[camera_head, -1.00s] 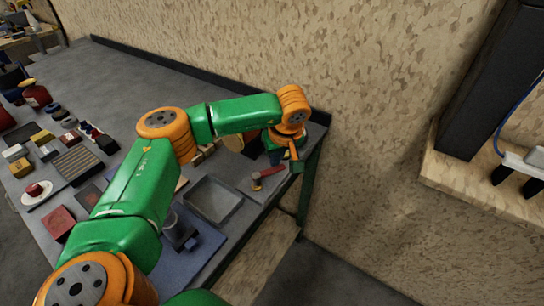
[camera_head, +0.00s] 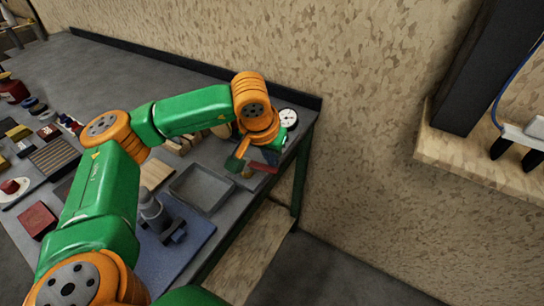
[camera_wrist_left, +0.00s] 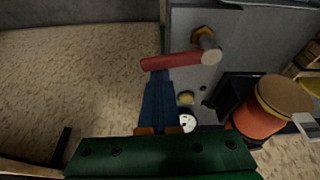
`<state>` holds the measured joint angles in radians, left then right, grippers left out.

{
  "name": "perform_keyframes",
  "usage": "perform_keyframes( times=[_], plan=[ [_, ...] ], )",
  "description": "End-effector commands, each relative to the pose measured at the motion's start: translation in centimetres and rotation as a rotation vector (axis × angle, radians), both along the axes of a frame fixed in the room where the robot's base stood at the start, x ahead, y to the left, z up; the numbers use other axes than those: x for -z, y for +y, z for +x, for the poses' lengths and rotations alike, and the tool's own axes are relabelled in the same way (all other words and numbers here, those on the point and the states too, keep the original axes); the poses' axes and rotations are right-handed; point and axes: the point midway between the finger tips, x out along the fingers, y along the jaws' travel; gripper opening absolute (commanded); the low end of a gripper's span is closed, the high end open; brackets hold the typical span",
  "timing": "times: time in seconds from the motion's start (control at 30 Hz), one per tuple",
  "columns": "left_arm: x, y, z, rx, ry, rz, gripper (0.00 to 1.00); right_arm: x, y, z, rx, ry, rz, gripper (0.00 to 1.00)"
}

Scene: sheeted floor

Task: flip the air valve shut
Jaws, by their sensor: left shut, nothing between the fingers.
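The air valve shows in the wrist view as a red lever (camera_wrist_left: 172,61) on a brass and grey pivot (camera_wrist_left: 208,48), set on a grey panel. The lever points left from the pivot there. In the head view the red lever (camera_head: 265,167) is at the bench's right end, beside the brass pivot (camera_head: 247,172). My left gripper (camera_head: 270,156) is over it. Its blue fingers (camera_wrist_left: 162,76) are shut and empty, with the tips right at the lever's side; contact looks likely but is hard to tell. My right gripper is not in view.
A white gauge (camera_head: 288,118) stands just behind the lever. A grey tray (camera_head: 203,188) and a blue mat (camera_head: 180,245) lie nearer. The chipboard wall (camera_head: 350,90) is behind.

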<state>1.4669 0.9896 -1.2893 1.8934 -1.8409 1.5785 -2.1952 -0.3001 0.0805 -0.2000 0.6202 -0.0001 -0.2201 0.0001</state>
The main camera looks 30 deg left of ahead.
Motion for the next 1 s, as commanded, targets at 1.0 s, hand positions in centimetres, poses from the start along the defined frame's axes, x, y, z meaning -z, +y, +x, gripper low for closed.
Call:
perform_keyframes(
  times=[1.0],
  plan=[
    [0.03, -0.35, -0.84, 0.141, 0.001, 0.000, 0.00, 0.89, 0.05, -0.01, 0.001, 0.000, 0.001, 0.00]
  ],
)
